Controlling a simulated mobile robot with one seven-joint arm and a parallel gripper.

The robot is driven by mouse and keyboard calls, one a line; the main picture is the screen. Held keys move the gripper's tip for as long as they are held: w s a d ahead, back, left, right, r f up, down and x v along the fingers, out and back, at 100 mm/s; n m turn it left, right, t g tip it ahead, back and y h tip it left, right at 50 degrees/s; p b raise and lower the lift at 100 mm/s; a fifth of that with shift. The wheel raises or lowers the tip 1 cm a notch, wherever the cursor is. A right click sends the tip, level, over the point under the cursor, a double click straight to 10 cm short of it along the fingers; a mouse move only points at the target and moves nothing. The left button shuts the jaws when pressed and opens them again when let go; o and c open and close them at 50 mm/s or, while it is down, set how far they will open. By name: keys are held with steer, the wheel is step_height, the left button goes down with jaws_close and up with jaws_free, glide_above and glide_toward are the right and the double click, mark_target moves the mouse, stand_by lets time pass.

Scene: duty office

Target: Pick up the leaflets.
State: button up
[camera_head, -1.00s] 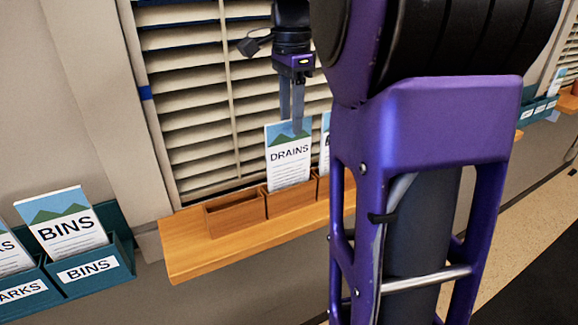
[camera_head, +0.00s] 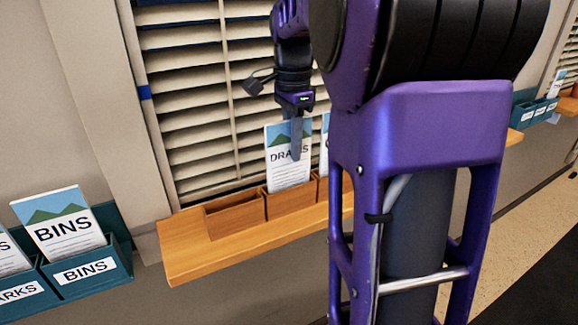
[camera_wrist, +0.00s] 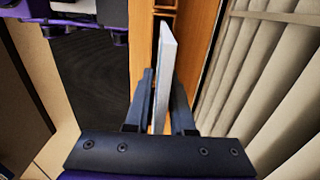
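The leaflets (camera_head: 287,172), a white stack with a blue and green top and the word DRAINS, stand upright in the middle wooden compartment (camera_head: 290,200) of the shelf. My gripper (camera_head: 295,157) points down over their upper part. One finger is in front of the leaflets and covers part of the word; the other is hidden behind them. In the wrist view, the leaflets (camera_wrist: 165,60) show edge-on between the two fingers of my gripper (camera_wrist: 162,78). The fingers are apart, one on each side, with narrow gaps.
An empty wooden compartment (camera_head: 235,214) is to the left on the shelf (camera_head: 185,250). More leaflets stand to the right, mostly hidden by my arm. Blinds (camera_head: 195,100) are close behind. A teal rack (camera_head: 95,275) holds BINS leaflets (camera_head: 62,228) at the left.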

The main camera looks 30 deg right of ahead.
jaws_close()
stand_by(1.1)
